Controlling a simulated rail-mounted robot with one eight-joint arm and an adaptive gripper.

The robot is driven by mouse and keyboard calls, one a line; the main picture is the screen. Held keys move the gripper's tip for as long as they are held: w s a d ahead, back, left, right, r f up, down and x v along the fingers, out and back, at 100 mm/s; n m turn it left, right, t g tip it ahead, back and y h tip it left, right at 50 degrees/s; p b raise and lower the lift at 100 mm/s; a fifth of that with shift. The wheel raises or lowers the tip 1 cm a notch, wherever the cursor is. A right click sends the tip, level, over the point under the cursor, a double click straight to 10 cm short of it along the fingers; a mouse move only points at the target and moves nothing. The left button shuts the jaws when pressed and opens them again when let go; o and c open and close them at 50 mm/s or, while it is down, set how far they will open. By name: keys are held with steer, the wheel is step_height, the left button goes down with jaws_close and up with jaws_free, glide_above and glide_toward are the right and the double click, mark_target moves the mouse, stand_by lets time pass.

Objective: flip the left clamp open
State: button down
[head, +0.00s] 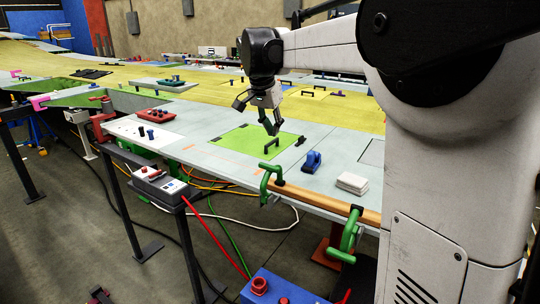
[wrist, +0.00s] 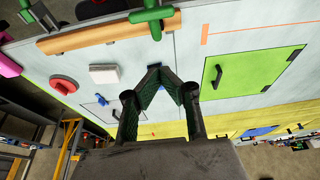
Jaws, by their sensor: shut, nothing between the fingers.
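Two green clamps grip a wooden bar at the table's near edge. The left clamp (head: 268,184) stands at the bar's left end in the head view; in the wrist view it is at the top middle (wrist: 152,16). The other green clamp (head: 350,238) is further right, near my column; part of it shows at the wrist view's top left (wrist: 30,12). My gripper (head: 272,129) hangs above the green panel, behind the left clamp and apart from it. Its fingertips (wrist: 162,73) are together and empty.
The wooden bar (head: 330,200) runs along the edge. A blue tool (head: 313,161) and white blocks (head: 352,183) stand behind the bar. A red clamp (head: 102,120) is at left.

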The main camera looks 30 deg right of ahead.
steer(key=x, duration=1)
steer(key=shift+f+p, duration=0.1)
steer(key=shift+p, duration=0.25)
steer(key=shift+s+a+p, duration=0.2)
steer(key=shift+s+a, duration=0.3)
steer(key=shift+a, duration=0.4)
steer(key=shift+s+a+p, duration=0.2)
steer(key=shift+s+a, duration=0.25)
steer(key=shift+a, duration=0.45)
steer(key=shift+s, duration=0.1)
